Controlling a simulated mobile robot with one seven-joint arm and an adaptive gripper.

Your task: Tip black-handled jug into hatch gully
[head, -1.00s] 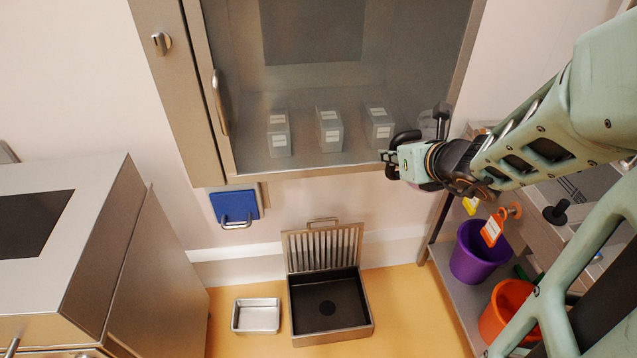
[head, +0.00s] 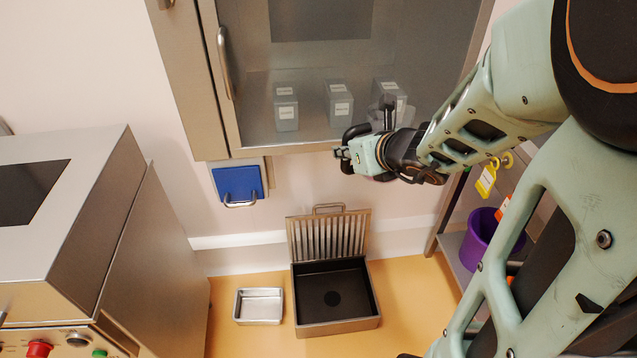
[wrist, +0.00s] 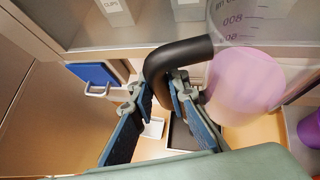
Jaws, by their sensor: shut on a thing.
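The clear jug (wrist: 245,75) has printed volume marks and a pink lower part in the wrist view. Its black handle (wrist: 180,55) passes between the jaws of my gripper (wrist: 160,88), which is shut on it. In the head view my gripper (head: 350,155) is in front of the cabinet's lower edge, above and slightly right of the gully, and hides most of the jug. I cannot tell the jug's tilt or fill.
A small steel tray (head: 258,306) sits left of the gully. A glass-fronted cabinet (head: 300,150) with several labelled containers is above. A blue flap (head: 238,184) hangs below it. A steel machine (head: 90,210) stands left. A purple bucket (head: 485,240) is at right.

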